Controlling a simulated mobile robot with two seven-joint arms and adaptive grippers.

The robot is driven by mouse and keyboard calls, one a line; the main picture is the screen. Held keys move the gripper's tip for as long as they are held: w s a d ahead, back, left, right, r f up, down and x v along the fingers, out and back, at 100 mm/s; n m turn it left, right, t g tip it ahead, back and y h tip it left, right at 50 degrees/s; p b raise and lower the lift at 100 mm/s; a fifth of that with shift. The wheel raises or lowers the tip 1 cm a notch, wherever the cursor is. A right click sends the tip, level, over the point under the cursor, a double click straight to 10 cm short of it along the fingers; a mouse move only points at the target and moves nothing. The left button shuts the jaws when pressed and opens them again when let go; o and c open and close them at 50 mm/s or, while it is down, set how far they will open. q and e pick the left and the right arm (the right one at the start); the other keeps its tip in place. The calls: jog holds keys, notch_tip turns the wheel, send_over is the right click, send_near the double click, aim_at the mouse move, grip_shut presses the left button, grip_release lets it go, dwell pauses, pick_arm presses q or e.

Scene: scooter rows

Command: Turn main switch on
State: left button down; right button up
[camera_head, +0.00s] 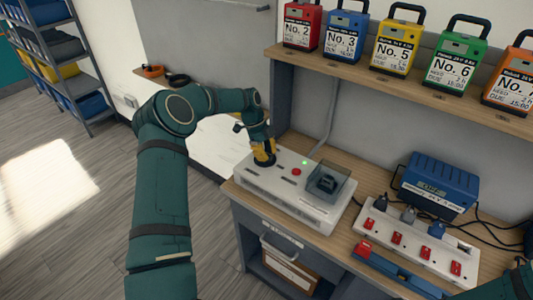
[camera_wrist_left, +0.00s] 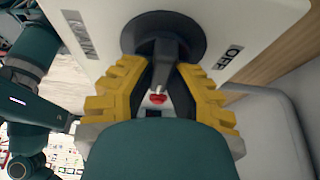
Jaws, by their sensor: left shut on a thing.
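The main switch (camera_wrist_left: 180,32) is a dark round knob with a grey handle on a white panel. In the left wrist view, an OFF label (camera_wrist_left: 230,58) is beside it on the right and another label, apparently MAIN, on the left. A red mark shows on the handle's near end. My left gripper (camera_wrist_left: 163,75) has its yellow fingers shut on the handle. In the head view this gripper (camera_head: 263,155) reaches down onto the left end of the white control box (camera_head: 270,195) and hides the switch. My right gripper is not in view.
On the box are a lit green lamp (camera_head: 305,162), a red button (camera_head: 296,172) and a clear-covered compartment (camera_head: 328,182). To the right are a white power strip (camera_head: 420,238) with red switches and a blue charger (camera_head: 437,183). Coloured battery packs stand on the shelf (camera_head: 400,80) above.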

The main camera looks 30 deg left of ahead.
pick_arm(q)
jog(key=shift+s+f, duration=0.1)
jog(key=shift+f, duration=0.05)
jog(key=c, duration=0.9)
grip_release()
jog(key=v, duration=1.2)
